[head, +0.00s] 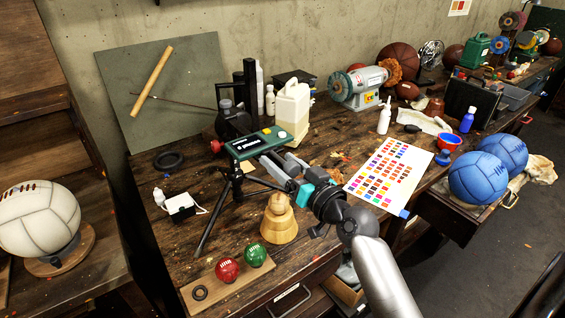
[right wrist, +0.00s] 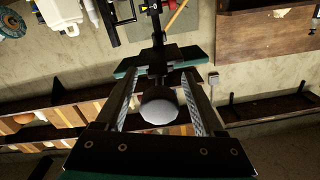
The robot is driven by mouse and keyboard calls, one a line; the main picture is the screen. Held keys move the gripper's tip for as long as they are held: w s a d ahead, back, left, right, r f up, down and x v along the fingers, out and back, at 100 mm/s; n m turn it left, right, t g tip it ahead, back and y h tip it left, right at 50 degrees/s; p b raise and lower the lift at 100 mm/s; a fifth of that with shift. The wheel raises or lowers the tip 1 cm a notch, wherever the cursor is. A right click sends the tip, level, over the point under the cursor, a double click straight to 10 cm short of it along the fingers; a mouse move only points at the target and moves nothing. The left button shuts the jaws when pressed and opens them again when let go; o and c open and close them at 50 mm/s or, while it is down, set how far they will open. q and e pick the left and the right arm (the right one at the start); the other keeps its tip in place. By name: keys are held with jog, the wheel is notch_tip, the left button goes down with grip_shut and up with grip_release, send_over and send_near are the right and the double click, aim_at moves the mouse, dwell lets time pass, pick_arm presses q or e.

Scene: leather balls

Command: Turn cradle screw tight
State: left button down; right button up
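A green device with a dark display (head: 256,144) and a red knob (head: 216,146) on its left end sits on a black tripod (head: 232,185) on the workbench. My right gripper (head: 279,162) reaches in from the lower right, its fingers close to the near side of the device. In the right wrist view my right gripper (right wrist: 158,100) is open. A round dark knob with a pale grey face (right wrist: 158,108) shows between its fingers, with gaps on both sides. I cannot tell for certain whether this knob is the cradle screw. My left gripper is not in view.
A wooden bell-shaped block (head: 278,222) stands below my right gripper. Red (head: 228,269) and green (head: 255,254) small balls sit on a board at the front. A white jug (head: 292,110) stands behind the device. A colour chart (head: 391,174) lies to the right.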

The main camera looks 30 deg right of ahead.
jog(key=s+d+b, duration=0.1)
jog(key=s+b, duration=0.3)
jog(key=s, duration=1.1)
jog(key=shift+d, duration=0.2)
jog(key=shift+s, duration=0.1)
dwell(0.4)
